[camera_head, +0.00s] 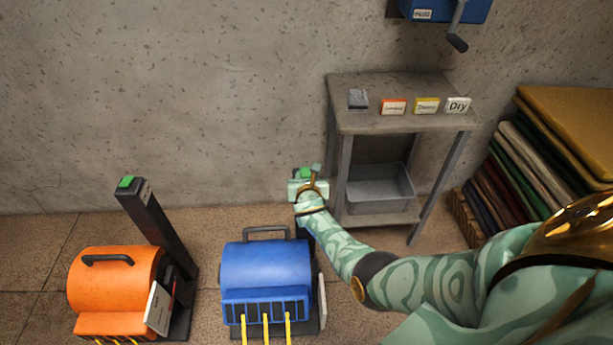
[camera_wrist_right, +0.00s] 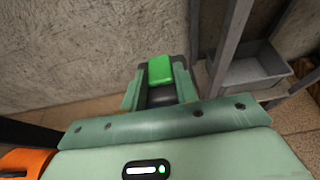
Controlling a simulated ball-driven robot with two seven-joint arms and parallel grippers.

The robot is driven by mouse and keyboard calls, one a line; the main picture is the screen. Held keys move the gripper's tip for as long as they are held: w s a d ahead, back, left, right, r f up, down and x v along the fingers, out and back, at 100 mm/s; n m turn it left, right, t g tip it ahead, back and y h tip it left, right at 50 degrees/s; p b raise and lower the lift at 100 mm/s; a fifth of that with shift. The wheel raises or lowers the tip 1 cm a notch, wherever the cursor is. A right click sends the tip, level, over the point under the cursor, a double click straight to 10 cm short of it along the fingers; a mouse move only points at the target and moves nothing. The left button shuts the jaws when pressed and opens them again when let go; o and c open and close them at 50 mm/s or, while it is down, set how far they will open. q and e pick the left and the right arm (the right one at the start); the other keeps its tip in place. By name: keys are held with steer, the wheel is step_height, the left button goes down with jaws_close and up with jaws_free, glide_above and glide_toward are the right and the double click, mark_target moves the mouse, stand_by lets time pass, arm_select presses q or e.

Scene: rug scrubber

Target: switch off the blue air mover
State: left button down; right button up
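The blue air mover (camera_head: 265,268) stands on the floor in the lower middle, with a handle on top and yellow streamers at its front. Behind it, a dark post carries a green switch (camera_wrist_right: 161,69) on top. My right gripper (camera_head: 309,178) is at the top of this post and hides most of it in the head view. In the right wrist view the gripper (camera_wrist_right: 160,88) is open, with its fingers apart and the green switch showing just beyond and between the tips. I cannot tell whether a finger touches it. My left gripper is out of view.
An orange air mover (camera_head: 115,290) with its own green-topped post (camera_head: 152,225) stands at left. A grey table (camera_head: 375,122) with small cards and a lower bin (camera_head: 380,188) stands close right of my gripper. Stacked rugs (camera_head: 545,150) are at right. A blue crank box (camera_head: 455,10) hangs above.

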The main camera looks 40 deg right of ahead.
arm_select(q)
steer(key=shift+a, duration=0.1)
arm_select(e)
steer(key=o, duration=0.4)
steer(key=shift+c, duration=0.2)
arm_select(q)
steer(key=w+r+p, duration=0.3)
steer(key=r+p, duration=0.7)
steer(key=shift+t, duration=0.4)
arm_select(e)
steer(key=v, duration=1.6)
steer(key=shift+s, duration=0.15)
steer(key=shift+a, duration=0.1)
